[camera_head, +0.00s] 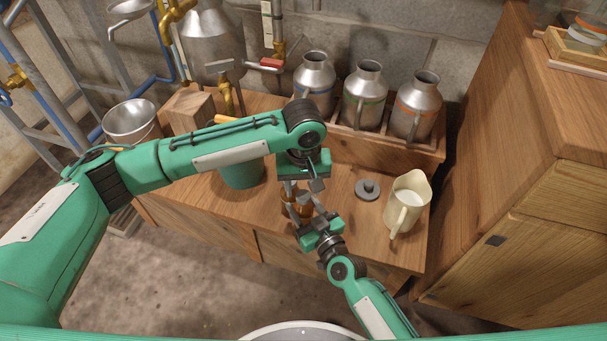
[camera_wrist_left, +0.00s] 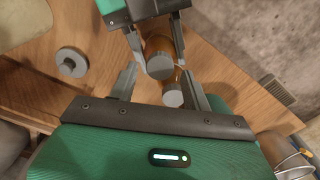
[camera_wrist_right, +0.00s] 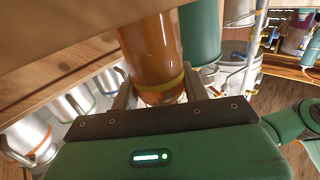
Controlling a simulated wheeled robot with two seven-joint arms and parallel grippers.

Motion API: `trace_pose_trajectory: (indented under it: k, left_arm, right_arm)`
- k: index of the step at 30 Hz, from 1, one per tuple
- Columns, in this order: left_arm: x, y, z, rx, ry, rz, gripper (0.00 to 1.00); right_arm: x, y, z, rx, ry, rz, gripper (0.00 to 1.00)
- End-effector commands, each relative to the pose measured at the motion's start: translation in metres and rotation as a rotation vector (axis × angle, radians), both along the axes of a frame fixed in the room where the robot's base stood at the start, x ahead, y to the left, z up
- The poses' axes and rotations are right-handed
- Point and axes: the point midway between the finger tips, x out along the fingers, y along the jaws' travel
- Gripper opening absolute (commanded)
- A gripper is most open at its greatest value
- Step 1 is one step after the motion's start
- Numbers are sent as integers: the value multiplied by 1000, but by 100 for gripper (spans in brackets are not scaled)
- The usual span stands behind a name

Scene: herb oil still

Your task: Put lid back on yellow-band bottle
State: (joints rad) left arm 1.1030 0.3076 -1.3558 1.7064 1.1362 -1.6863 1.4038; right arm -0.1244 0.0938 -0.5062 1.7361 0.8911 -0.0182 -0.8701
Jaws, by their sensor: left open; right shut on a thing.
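An amber bottle (camera_wrist_right: 150,48) with a yellow band (camera_wrist_right: 160,85) stands between the fingers of my right gripper (camera_head: 304,216), which is shut on it. In the left wrist view two amber bodies with grey round ends show, the nearer grey end (camera_wrist_left: 172,98) and the farther one (camera_wrist_left: 160,66); I cannot tell whether these ends are lids. A grey knobbed lid (camera_head: 368,189) lies flat on the wooden table, right of both grippers; it also shows in the left wrist view (camera_wrist_left: 71,62). My left gripper (camera_head: 302,186) is open just above the bottles, its fingers apart around the nearer grey end.
A cream jug (camera_head: 407,202) stands near the table's right edge. Several metal jugs (camera_head: 362,95) stand in a wooden rack at the back. A green pot (camera_head: 241,174) sits left of the grippers under my left arm. A wooden cabinet (camera_head: 530,240) bounds the right side.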

Motion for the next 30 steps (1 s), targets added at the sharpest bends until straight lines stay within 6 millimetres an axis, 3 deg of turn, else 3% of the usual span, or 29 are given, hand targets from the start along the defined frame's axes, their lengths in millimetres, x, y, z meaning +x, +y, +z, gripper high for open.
trace_pose_trajectory:
  k: [6,15,22,30]
  left_arm:
    - [0,0,-18,-1,1,0,49]
    - [0,0,-20,0,0,0,49]
    - [0,0,-20,0,0,0,6]
    - [0,0,-20,-1,0,-71,4]
  right_arm:
    - [0,0,0,0,0,0,0]
    - [0,0,0,0,0,0,0]
    - [0,0,0,0,0,0,0]
    - [0,0,0,0,0,0,0]
